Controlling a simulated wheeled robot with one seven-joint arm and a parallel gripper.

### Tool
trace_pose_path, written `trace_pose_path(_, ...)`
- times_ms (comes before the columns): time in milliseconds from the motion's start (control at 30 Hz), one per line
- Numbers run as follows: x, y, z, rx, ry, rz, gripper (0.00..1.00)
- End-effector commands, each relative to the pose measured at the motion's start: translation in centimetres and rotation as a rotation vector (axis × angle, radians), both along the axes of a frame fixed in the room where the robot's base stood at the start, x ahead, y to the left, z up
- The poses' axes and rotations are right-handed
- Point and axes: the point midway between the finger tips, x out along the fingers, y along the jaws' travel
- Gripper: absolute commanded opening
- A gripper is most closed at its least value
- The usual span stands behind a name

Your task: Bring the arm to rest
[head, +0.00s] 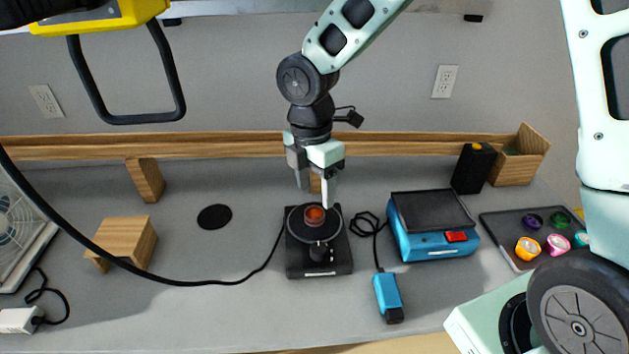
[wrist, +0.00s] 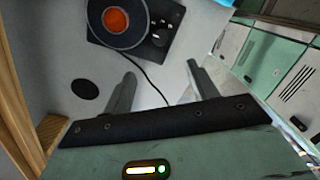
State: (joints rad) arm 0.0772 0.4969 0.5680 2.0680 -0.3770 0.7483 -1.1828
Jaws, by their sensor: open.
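My gripper (head: 316,192) hangs from my arm above the back of the black device with a round plate (head: 333,262). An orange-red round piece (head: 314,214) sits on that plate. In the wrist view my gripper (wrist: 158,80) has its two fingers spread apart with nothing between them. The orange-red piece (wrist: 116,20) shows there beyond the fingers, on the round plate, apart from them. My arm reaches down from the upper right in the head view.
A blue device (head: 430,225) with a red switch stands right of the black device. A blue handheld piece (head: 388,292) lies in front. A dark tray (head: 510,250) holds several coloured pieces. A wooden block (head: 128,240), black disc (head: 214,217) and cable lie left. A wooden shelf (head: 220,145) runs behind.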

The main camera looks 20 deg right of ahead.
Motion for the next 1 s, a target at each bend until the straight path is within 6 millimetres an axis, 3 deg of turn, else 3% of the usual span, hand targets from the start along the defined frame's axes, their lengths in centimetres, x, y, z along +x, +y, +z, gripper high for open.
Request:
trace_pose_path(567, 0.0, 0.0, 0.7, 0.000, 0.000, -0.001, 0.58)
trace_pose_path(667, -1.0, 0.5, 1.2, -0.006, -0.004, -0.044, 0.58)
trace_pose_path(767, -3.8, 1.6, 2.4, -0.017, -0.015, -0.177, 0.58)
trace_pose_path(1000, -14.3, 3.2, 5.5, -0.017, -0.050, -0.751, 0.58)
